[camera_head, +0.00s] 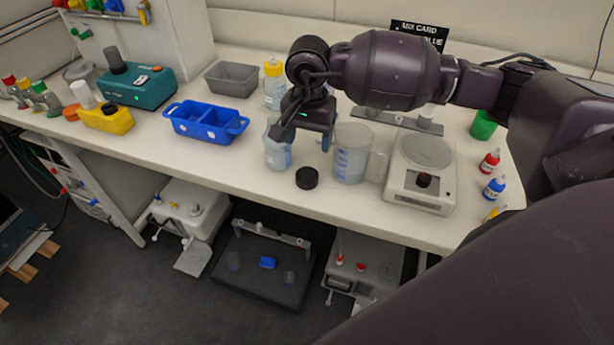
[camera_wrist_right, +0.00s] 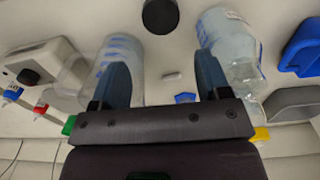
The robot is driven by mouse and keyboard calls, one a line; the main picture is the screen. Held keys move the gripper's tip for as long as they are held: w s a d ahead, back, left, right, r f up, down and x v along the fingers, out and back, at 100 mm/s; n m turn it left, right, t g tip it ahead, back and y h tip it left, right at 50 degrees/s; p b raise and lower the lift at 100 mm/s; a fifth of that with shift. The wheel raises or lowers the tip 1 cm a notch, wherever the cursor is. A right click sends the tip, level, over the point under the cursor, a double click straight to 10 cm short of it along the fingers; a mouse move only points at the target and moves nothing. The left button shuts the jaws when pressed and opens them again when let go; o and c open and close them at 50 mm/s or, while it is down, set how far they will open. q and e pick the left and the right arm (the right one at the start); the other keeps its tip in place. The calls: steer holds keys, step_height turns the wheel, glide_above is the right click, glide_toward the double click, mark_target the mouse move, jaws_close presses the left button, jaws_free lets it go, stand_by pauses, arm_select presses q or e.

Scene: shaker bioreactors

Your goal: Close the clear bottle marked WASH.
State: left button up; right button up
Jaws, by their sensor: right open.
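A clear bottle (camera_head: 278,152) stands open on the bench, with pale blue contents low in it; its marking is too small to read. It also shows in the right wrist view (camera_wrist_right: 232,55), beside one finger. A black screw cap (camera_head: 307,178) lies on the bench near the front edge, to the right of the bottle; the right wrist view shows it at the top (camera_wrist_right: 160,15). My right gripper (camera_head: 303,138) is open and empty, pointing down behind the cap, between the bottle and a beaker. Its spread fingers (camera_wrist_right: 163,80) enclose nothing. My left gripper is out of view.
A clear graduated beaker (camera_head: 351,153) stands right of the gripper, with a scale (camera_head: 420,184) beyond it. A yellow-capped bottle (camera_head: 274,86) stands behind the clear bottle. A blue two-part tray (camera_head: 205,123) is at left. Bare bench lies between tray and clear bottle.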

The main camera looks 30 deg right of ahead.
glide_above(307, 175)
steer(key=shift+w+d+f, duration=0.1)
steer(key=shift+f, duration=1.35)
steer(key=shift+d+f, duration=0.1)
steer(key=shift+f, duration=1.3)
steer(key=shift+a+f+p, duration=0.15)
steer(key=shift+f+p, duration=0.3)
steer(key=shift+f, duration=2.15)
steer(key=shift+c, duration=0.5)
steer(key=c, duration=0.6)
